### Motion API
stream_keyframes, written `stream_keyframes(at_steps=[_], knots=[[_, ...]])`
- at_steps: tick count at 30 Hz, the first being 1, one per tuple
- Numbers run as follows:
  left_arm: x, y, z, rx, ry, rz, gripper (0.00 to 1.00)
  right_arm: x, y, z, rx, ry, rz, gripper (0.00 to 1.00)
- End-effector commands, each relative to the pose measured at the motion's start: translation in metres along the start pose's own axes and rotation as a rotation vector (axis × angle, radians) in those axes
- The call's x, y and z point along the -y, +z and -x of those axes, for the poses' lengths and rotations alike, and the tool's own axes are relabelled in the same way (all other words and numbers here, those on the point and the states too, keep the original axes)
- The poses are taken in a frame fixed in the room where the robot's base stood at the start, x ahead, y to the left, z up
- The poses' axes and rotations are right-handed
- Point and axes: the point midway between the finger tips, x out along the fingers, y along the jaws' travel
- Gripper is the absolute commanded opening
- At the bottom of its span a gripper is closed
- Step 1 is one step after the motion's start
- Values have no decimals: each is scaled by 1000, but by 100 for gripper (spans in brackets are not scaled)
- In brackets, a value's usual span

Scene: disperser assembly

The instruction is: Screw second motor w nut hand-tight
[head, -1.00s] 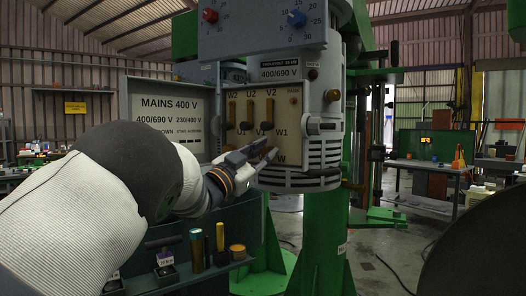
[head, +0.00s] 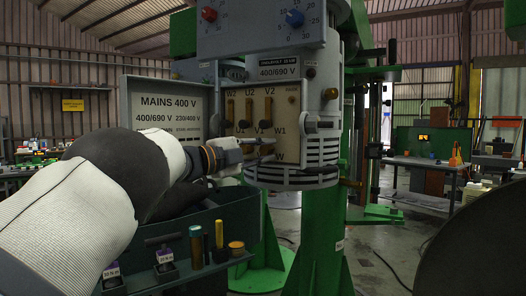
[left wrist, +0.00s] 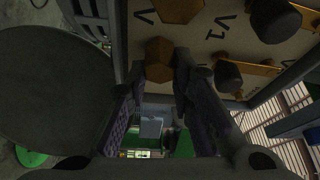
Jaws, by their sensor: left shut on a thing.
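The motor's open terminal box (head: 290,120) shows a beige panel marked W2, U2, V2 above and U1, V1, W1 below, with brass bars and black knobs. My left gripper (head: 268,148) is at the panel's lower part, near the V1 and W1 marks. In the left wrist view, my left gripper (left wrist: 160,85) is shut on a brass hex nut (left wrist: 160,58), which lies against or close to the panel. Another brass hex piece (left wrist: 179,9) sits beside it on the panel. Whether the nut is on its stud is hidden. My right gripper is not in view.
A box lid (head: 168,105) reading MAINS 400 V stands open on the left. Below it, a dark tray (head: 225,235) carries several small cylinders and labelled parts on its ledge. A green column (head: 322,240) supports the motor. A workbench (head: 430,165) stands at the back right.

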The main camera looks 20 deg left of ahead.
Motion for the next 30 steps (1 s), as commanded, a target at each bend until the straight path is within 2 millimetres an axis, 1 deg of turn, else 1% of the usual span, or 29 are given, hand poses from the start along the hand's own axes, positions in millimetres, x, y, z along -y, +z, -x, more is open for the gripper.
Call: stream_keyframes(at_steps=[6,15,24,30], knots=[[-1,1,0,3,78,-185,0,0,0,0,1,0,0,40],[-1,1,0,3,168,-401,0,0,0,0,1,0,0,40],[-1,1,0,4,219,-529,0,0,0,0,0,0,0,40],[-1,1,0,4,234,-564,0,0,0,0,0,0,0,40]])
